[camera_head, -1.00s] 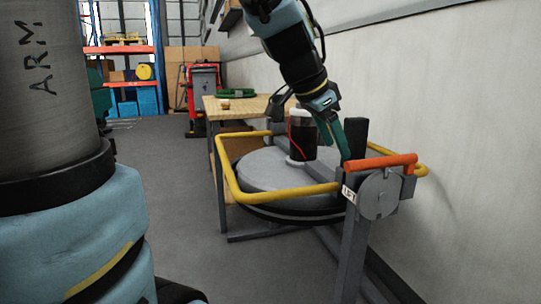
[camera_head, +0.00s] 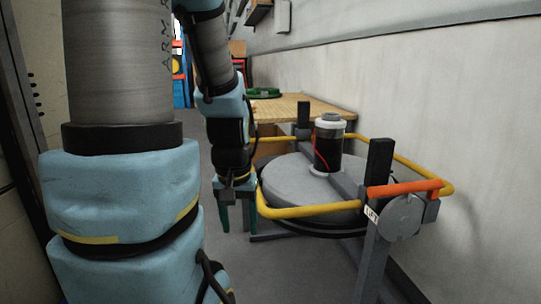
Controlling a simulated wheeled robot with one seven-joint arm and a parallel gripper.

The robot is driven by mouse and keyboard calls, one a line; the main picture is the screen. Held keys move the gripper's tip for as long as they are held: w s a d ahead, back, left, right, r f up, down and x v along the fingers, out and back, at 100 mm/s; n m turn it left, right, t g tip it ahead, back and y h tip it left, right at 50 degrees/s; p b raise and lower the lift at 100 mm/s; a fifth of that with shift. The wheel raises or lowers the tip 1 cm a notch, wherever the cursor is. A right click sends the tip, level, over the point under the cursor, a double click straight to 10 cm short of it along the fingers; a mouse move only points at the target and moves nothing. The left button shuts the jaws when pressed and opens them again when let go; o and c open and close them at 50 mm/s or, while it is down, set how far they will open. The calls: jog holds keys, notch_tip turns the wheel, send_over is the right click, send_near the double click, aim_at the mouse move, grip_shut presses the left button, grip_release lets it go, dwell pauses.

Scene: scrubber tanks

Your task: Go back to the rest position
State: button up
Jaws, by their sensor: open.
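My gripper (camera_head: 237,218) hangs fingers down at the left of the lift stand, outside its yellow rail (camera_head: 310,210). Its two green fingers are apart with nothing between them. My arm fills much of the left side of the view. A black canister with white ends and a red line (camera_head: 328,148) stands upright on the round grey lid (camera_head: 300,186) of the stand, apart from my gripper.
The orange handle (camera_head: 403,188) and the grey crank disc with the LIFT label (camera_head: 401,217) stick up at the right front. A wooden table (camera_head: 300,107) with a green item (camera_head: 264,93) stands behind. The wall (camera_head: 440,100) closes the right side.

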notch_tip(320, 180, up, 21)
jog(key=p, duration=1.9)
